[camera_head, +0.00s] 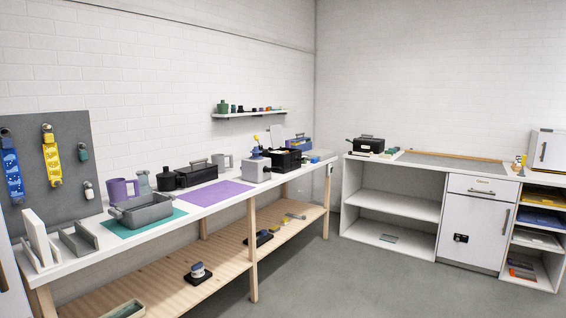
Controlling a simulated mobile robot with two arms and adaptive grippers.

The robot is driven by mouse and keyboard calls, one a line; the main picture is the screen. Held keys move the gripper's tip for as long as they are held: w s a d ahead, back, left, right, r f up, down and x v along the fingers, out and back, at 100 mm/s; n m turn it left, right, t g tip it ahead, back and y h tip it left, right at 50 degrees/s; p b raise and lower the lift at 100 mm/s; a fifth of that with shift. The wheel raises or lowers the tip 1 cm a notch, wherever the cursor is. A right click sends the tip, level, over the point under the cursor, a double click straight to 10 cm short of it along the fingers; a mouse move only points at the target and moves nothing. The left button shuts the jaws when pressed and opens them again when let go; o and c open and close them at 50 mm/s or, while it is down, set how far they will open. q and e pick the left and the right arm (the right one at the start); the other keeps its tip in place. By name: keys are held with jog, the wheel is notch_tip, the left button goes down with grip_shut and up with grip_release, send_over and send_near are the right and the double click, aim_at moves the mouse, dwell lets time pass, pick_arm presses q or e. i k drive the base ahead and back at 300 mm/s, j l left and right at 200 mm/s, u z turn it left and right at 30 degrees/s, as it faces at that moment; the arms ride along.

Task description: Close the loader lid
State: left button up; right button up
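Neither of my grippers is in view. I cannot tell for certain which thing is the loader. A black box (285,161) stands near the far end of the long white bench, with its top hard to make out at this distance. Another black box with a handle on top (195,175) sits mid-bench against the wall, and its top looks shut. A third black box (369,144) stands on the right-hand counter with a handle on top.
The long bench (75,263) carries a grey tray (146,212), a purple mat (214,193), a purple mug (122,190) and a white block-shaped device (255,168). A wooden shelf (170,275) runs below. The grey floor (345,285) before the bench and cabinet (470,233) is clear.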

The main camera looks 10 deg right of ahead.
aim_at(275, 131)
jog(key=i+l, duration=0.2)
jog(key=i, duration=0.25)
jog(key=i+l, duration=0.15)
jog(key=i, duration=0.25)
jog(key=i+l+z, duration=0.1)
jog(key=i, duration=0.35)
jog(key=l, duration=0.1)
